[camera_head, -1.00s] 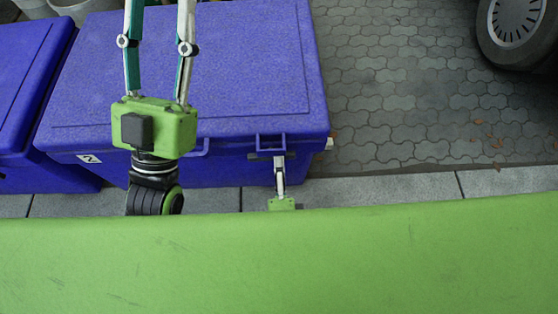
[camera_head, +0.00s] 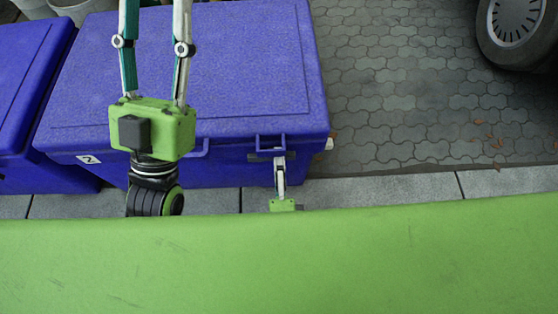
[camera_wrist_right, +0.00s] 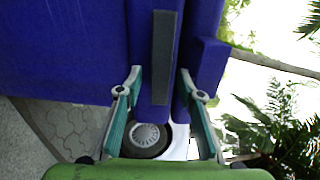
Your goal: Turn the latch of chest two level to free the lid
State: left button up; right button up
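Chest two (camera_head: 235,70) is a blue lidded chest with a white number label (camera_head: 88,159); its lid is down. The latch is a dark grey bar (camera_head: 258,157) on its front, under the lid's rim. In the right wrist view the latch (camera_wrist_right: 164,55) lies roughly along the lid's edge. My right gripper (camera_head: 279,158) is at the bar's right end in the head view. In the right wrist view its fingers (camera_wrist_right: 160,75) stand apart either side of the bar, with gaps showing. My left gripper's fingers (camera_head: 155,45) are apart above the chest; their tips are out of frame.
Another blue chest (camera_head: 25,80) stands close at the left. Pale pots (camera_head: 75,8) stand behind. A wheel (camera_head: 515,30) is at the top right. The paving (camera_head: 410,90) right of chest two is mostly clear, with a few leaves. Plants (camera_wrist_right: 275,120) show in the right wrist view.

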jog(key=shift+s, duration=0.15)
jog(key=s, duration=0.7)
jog(key=shift+s, duration=0.15)
dwell(0.3)
